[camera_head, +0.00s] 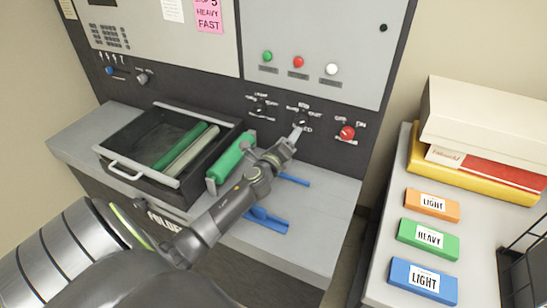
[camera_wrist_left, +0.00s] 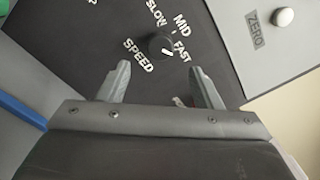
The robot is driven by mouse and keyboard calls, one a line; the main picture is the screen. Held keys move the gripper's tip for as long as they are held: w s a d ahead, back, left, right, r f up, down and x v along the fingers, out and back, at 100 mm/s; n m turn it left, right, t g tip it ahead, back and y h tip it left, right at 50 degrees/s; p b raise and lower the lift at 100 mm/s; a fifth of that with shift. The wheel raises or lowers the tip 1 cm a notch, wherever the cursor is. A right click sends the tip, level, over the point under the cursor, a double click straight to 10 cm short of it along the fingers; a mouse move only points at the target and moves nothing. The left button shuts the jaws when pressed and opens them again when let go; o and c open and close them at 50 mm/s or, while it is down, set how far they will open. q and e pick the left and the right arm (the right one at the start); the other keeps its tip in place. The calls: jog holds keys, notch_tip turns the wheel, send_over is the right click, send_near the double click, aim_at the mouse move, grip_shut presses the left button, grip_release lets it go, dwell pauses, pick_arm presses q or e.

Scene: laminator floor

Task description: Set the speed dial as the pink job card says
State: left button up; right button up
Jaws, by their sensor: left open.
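The pink job card (camera_head: 208,15) is at the top of the head view; its lower lines read HEAVY and FAST, and its top is cut off. The black speed dial (camera_head: 301,121) sits on the dark panel strip and shows clearly in the left wrist view (camera_wrist_left: 161,46), with SLOW, MID and FAST around it. Its white mark is on the lower right in that view, toward the FAST side. My left gripper (camera_head: 296,134) is open in front of the dial. In the wrist view its fingers (camera_wrist_left: 160,88) are apart, with tips short of the dial.
Another dial (camera_head: 260,106) and a red knob (camera_head: 347,132) flank the speed dial. Green, red and white buttons (camera_head: 331,69) are above. Below are a tray (camera_head: 125,172) with rolls and a green roller (camera_head: 232,158). Labelled blocks (camera_head: 428,239) lie on the right table.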

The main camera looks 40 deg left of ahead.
pick_arm(q)
jog(key=v, duration=1)
jog(key=shift+b, duration=0.45)
jog(key=shift+f, duration=0.1)
